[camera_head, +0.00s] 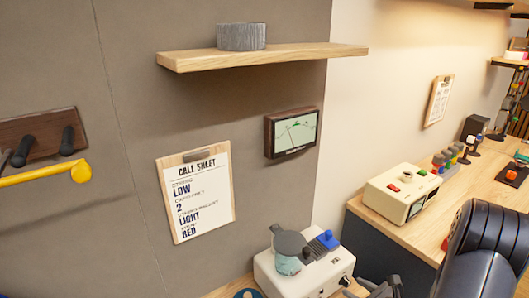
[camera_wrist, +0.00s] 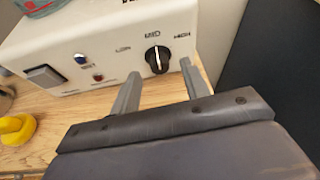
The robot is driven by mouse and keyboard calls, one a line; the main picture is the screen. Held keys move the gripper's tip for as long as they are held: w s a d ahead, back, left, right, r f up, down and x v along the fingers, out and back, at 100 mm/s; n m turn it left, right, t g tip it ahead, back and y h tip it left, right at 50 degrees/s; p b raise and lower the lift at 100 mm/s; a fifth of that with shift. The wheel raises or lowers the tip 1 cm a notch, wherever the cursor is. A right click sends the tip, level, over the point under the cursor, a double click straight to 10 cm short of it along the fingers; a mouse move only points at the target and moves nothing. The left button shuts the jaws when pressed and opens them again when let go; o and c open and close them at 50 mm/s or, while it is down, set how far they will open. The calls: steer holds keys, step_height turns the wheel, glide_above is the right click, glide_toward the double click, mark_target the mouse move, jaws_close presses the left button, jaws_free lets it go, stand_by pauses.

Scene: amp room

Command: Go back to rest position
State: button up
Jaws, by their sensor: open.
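My gripper (camera_head: 382,287) is at the bottom of the head view, just right of a white box (camera_head: 268,268). In the wrist view my gripper (camera_wrist: 158,70) is open, its two grey fingers apart and pointing at the box's front panel. A black knob (camera_wrist: 157,60) on that panel lies between the fingertips in the picture. Its white line points up toward MID, between LOW and HIGH. I cannot tell whether the fingers touch the knob. Nothing is held. My dark arm (camera_head: 480,250) fills the lower right of the head view.
A second white device (camera_head: 400,193) stands on a wooden counter (camera_head: 415,235) at right. A clipboard (camera_head: 198,197) reading CALL SHEET, a small screen (camera_head: 292,132) and a shelf (camera_head: 290,56) are on the wall. In the wrist view, a yellow object (camera_wrist: 17,129) lies on the wood at left.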

steer(key=b+v, duration=0.1)
steer(key=v, duration=0.8)
steer(key=shift+w+a, duration=0.1)
